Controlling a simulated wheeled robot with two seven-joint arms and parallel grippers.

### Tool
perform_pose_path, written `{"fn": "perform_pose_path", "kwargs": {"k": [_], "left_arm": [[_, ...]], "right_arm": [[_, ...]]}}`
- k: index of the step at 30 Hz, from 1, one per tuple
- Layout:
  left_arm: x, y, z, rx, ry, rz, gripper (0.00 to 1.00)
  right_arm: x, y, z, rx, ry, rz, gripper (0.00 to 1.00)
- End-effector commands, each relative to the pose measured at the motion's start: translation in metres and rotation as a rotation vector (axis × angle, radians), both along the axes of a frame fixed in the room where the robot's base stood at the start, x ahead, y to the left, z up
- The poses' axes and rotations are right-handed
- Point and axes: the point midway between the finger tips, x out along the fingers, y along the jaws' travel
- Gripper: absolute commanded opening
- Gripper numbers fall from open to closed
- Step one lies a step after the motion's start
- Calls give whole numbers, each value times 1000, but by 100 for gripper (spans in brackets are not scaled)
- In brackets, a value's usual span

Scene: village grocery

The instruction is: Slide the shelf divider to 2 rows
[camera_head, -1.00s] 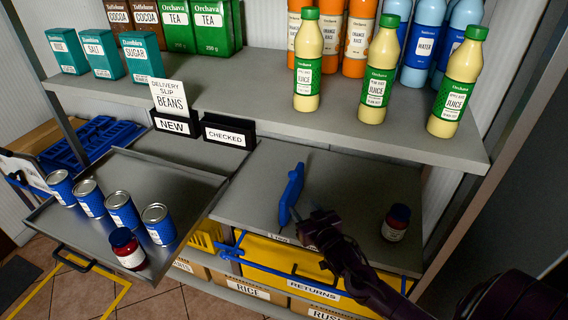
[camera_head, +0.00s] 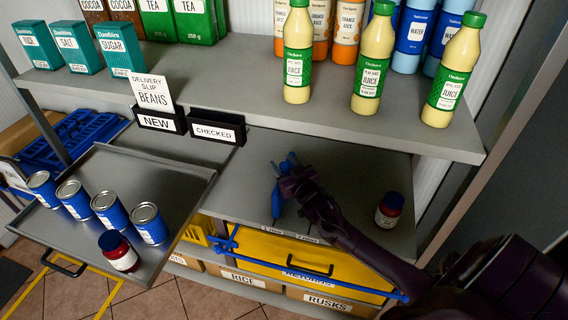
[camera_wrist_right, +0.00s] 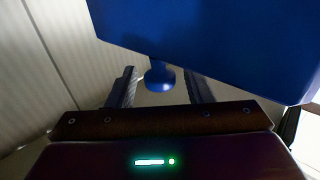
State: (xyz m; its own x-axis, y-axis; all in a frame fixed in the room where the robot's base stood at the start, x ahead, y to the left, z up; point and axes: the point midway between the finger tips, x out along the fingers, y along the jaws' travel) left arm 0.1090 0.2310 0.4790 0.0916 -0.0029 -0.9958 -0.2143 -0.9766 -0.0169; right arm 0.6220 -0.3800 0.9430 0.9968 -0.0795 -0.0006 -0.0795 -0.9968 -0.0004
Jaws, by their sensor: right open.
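The blue shelf divider (camera_head: 276,192) stands on the lower grey shelf (camera_head: 345,165), and it is partly hidden by my right gripper. In the right wrist view the divider is a large blue panel (camera_wrist_right: 215,45) with a round blue knob (camera_wrist_right: 158,78). My right gripper (camera_head: 284,168) is at the divider. In the wrist view its two open fingers (camera_wrist_right: 156,88) stand on either side of the knob, with gaps visible. Small row labels (camera_head: 272,230) sit on the shelf's front edge, one reading 1 row and another (camera_head: 306,239) seemingly 2 rows. My left gripper is out of view.
A red jar with a dark lid (camera_head: 389,211) stands on the lower shelf, right of my arm. A grey tray (camera_head: 140,180) at left holds several blue cans and another jar (camera_head: 118,252). The upper shelf (camera_head: 235,85) with bottles overhangs. A yellow returns crate (camera_head: 270,251) is below.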

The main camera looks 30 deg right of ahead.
Motion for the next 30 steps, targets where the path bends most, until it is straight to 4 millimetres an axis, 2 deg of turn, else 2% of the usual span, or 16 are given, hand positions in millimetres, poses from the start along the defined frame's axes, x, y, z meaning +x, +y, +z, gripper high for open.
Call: {"fn": "perform_pose_path", "kwargs": {"k": [7, 18, 25, 30], "left_arm": [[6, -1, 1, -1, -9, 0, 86], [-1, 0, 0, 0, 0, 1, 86], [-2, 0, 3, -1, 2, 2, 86], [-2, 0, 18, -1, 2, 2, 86]], "right_arm": [[1, 0, 0, 1, 0, 1, 47], [1, 0, 0, 0, 0, 1, 0], [-3, -3, 0, 0, 2, 0, 0], [-32, -27, 3, -3, 5, -1, 0]]}}
